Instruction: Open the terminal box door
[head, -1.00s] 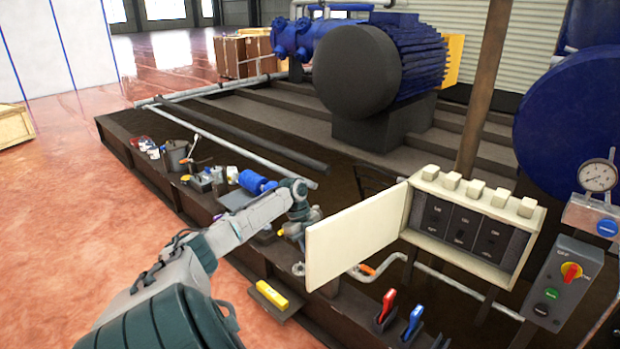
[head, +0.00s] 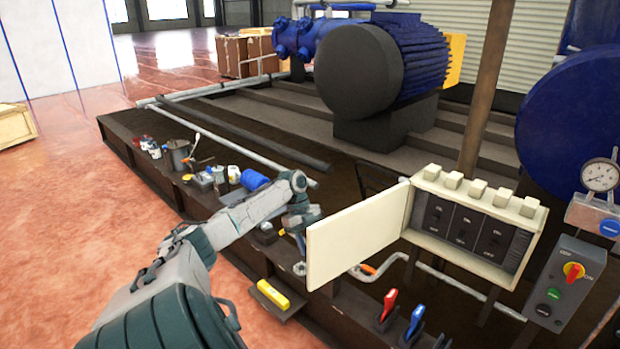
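The terminal box (head: 473,222) is a cream box with several knobs along its top and dark switches inside. Its door (head: 352,235) is a flat cream panel swung out to the left, hinged at the box's left edge, so the inside is exposed. My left gripper (head: 300,238) is just left of the door's free edge, partly hidden behind it. I cannot tell whether its fingers are open or whether it touches the door. My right gripper is not in view.
A grey control panel (head: 565,283) with a red and yellow switch and a pressure gauge (head: 600,177) stand to the right. Red (head: 387,306) and blue (head: 415,322) handled tools stand below the box. A yellow object (head: 273,295) lies on a small ledge. A blue motor (head: 380,70) stands behind.

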